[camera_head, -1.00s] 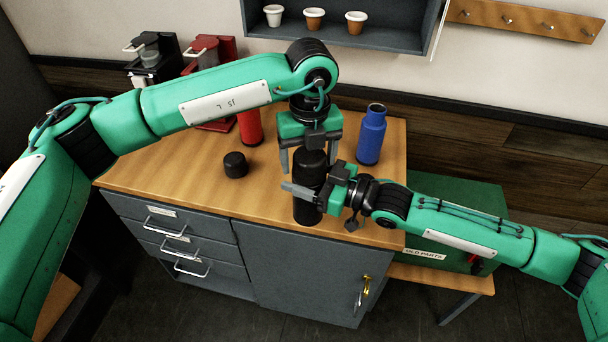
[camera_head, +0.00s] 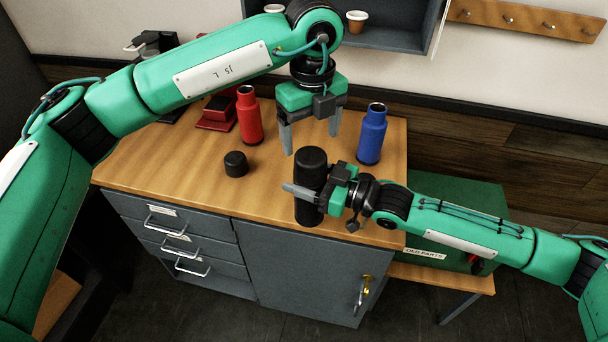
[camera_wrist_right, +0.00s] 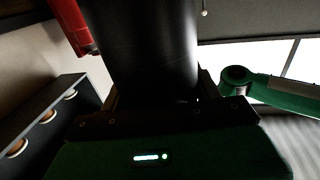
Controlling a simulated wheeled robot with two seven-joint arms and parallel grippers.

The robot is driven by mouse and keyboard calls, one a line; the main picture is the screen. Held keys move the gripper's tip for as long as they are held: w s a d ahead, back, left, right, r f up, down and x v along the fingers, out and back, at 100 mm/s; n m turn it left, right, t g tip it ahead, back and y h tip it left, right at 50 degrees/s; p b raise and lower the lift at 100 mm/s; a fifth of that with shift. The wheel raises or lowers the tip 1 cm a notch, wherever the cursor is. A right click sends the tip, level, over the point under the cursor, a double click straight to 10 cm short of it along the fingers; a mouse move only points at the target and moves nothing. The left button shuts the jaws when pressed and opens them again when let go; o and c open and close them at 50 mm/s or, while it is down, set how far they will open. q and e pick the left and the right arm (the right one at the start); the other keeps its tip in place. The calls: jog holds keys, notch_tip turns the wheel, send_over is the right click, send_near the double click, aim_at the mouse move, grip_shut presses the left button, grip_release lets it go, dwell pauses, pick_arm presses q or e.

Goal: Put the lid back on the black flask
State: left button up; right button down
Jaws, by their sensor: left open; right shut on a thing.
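My right gripper (camera_head: 309,192) is shut around the flask's body from the right. In the right wrist view the flask (camera_wrist_right: 152,45) fills the space between the fingers. My left gripper (camera_head: 312,143) is open and empty, above and slightly behind the flask's top, fingers pointing down.
A loose black cap (camera_head: 235,164) lies on the worktop to the left. An open red flask (camera_head: 249,118) and an open blue flask (camera_head: 371,137) stand behind. Brewers (camera_head: 155,45) stand at the back left, partly hidden by my left arm.

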aim_at(310, 155)
pick_arm(q)
jog(key=shift+f, duration=4.05)
jog(key=c, duration=1)
jog(key=o, duration=1.1)
jog(key=shift+r, duration=0.1)
